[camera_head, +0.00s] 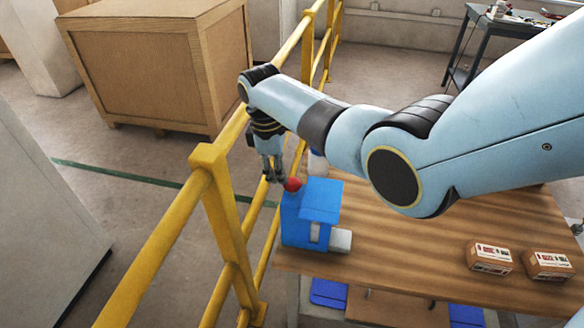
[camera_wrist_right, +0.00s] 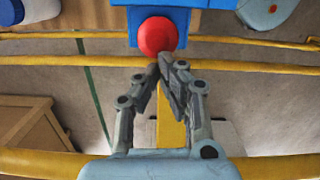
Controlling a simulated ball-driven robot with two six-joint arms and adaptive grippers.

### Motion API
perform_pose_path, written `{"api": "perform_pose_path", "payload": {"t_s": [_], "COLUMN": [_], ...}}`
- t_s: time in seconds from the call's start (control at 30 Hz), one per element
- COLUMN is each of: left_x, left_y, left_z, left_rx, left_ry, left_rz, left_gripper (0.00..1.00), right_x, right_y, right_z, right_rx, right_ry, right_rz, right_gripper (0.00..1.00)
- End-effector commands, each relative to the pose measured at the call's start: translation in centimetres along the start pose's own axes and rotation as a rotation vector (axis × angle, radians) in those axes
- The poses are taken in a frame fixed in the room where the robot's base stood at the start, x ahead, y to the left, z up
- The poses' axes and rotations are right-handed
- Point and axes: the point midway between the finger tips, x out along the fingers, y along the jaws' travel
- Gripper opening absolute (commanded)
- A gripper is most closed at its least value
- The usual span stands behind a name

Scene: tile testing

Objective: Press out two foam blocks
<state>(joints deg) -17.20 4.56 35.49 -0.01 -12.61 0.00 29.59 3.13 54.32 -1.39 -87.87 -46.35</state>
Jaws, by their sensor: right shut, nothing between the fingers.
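A blue press box (camera_head: 306,222) stands at the left end of the wooden table. A red ball-shaped knob or button (camera_head: 292,184) sits at its upper left; it also shows in the right wrist view (camera_wrist_right: 157,37). My right gripper (camera_head: 274,178) is shut and empty, its fingertips (camera_wrist_right: 166,60) right at the red knob; I cannot tell whether they touch it. A pale grey block (camera_head: 340,240), perhaps foam, lies at the box's front opening. My left gripper is not in view.
The wooden table (camera_head: 410,240) is mostly clear in the middle. Two small brick-coloured boxes (camera_head: 489,257) (camera_head: 548,265) lie at its right front. A yellow railing (camera_head: 225,215) runs close along the left. A large wooden crate (camera_head: 150,70) stands behind the railing.

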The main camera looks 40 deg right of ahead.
Motion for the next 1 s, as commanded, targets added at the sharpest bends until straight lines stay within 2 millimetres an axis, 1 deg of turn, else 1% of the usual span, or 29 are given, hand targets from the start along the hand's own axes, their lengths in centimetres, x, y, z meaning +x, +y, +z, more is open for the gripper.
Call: {"api": "perform_pose_path", "payload": {"t_s": [0.17,0.27,0.37,0.6,0.7,0.83,0.9,1.0], "left_x": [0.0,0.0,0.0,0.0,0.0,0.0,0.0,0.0], "left_y": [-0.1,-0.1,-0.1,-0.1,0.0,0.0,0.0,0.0], "left_z": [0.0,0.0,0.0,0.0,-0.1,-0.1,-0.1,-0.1], "left_rx": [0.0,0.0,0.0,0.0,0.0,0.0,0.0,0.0], "left_ry": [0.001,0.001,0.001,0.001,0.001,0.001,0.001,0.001], "left_rz": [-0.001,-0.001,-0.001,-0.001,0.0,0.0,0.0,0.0], "left_gripper": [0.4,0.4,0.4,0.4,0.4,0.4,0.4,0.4], "right_x": [0.0,-0.7,-2.3,-7.5,-9.3,-11.1,-11.6,-12.0], "right_y": [0.0,0.1,0.1,0.0,0.0,0.0,0.0,0.0], "right_z": [0.1,0.1,0.0,-0.1,-0.1,-0.1,-0.1,-0.1], "right_rx": [0.0,0.0,0.0,0.0,0.0,0.0,0.0,-0.001], "right_ry": [-0.001,0.0,0.002,0.003,0.003,0.002,0.002,0.001], "right_rz": [0.0,0.002,0.003,0.004,0.003,0.002,0.002,0.001], "right_gripper": [0.0,0.0,0.0,0.0,0.0,0.0,0.0,0.0]}}
